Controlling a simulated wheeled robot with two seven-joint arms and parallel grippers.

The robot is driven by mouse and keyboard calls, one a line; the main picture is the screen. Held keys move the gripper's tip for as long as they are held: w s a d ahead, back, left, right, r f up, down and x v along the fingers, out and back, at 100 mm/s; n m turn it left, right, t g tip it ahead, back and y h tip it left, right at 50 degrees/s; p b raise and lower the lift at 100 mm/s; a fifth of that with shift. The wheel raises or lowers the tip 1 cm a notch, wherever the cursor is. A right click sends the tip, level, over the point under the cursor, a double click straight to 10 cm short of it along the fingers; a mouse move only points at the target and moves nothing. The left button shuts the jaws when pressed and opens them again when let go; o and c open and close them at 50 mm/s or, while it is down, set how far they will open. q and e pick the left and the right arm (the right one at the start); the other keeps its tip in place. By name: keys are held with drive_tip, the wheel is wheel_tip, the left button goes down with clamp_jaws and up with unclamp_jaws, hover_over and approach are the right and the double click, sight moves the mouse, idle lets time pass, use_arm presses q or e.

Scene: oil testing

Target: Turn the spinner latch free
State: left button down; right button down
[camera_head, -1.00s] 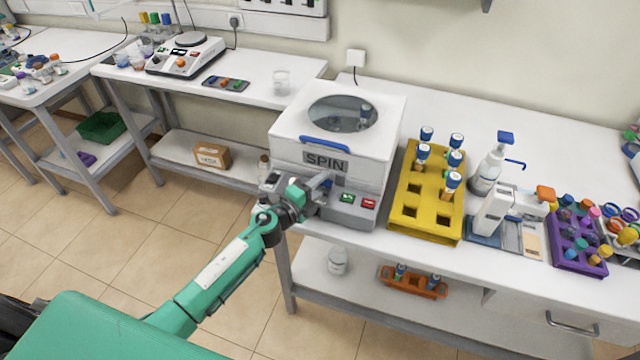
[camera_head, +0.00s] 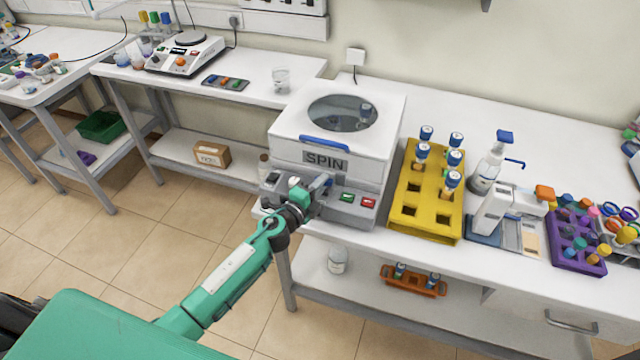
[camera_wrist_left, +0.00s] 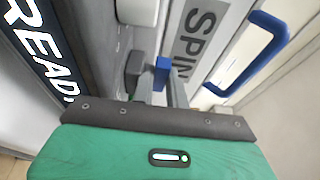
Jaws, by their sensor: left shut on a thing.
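The white spinner (camera_head: 345,135), labelled SPIN, stands on the bench with its round-windowed lid closed. A small blue latch piece sits on its front below the label, largely hidden by my gripper in the head view; it shows in the left wrist view as a blue latch tab (camera_wrist_left: 162,72). My left gripper (camera_head: 318,188) is at the spinner's front, shut on the latch. The lid's blue handle (camera_head: 324,144) is above it, and also shows in the left wrist view (camera_wrist_left: 268,58). My right gripper is not in view.
Green and red buttons (camera_head: 358,200) lie just right of my gripper. A yellow rack (camera_head: 428,222) with several blue-capped tubes stands close to the spinner's right. A spray bottle (camera_head: 490,165) and purple rack (camera_head: 577,258) are farther right. Floor is open before the bench.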

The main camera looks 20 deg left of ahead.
use_arm(q)
drive_tip(key=shift+d+f+n+t+y+b, duration=0.1)
drive_tip(key=shift+d+n+t+y+b, duration=0.05)
drive_tip(key=shift+n+y, duration=0.4)
drive_tip(key=shift+d+f+n+t+y+b, duration=0.15)
drive_tip(key=shift+n+y, duration=0.2)
drive_tip(key=shift+y, duration=0.3)
drive_tip(key=shift+n+y+b, duration=0.35)
drive_tip(key=shift+n+y, duration=0.05)
drive_tip(key=shift+y, duration=0.4)
drive_tip(key=n+y+b, duration=0.2)
drive_tip(key=y+b, duration=0.1)
drive_tip(key=n+y+b, duration=0.2)
drive_tip(key=y+b, duration=0.1)
drive_tip(key=shift+d+y, duration=0.2)
drive_tip(key=shift+y, duration=0.1)
drive_tip(key=shift+r+n+g+y+b, duration=0.15)
drive_tip(key=shift+n+g+y+b, duration=0.4)
drive_tip(key=shift+y+b, duration=0.2)
drive_tip(key=c, duration=1.4)
unclamp_jaws()
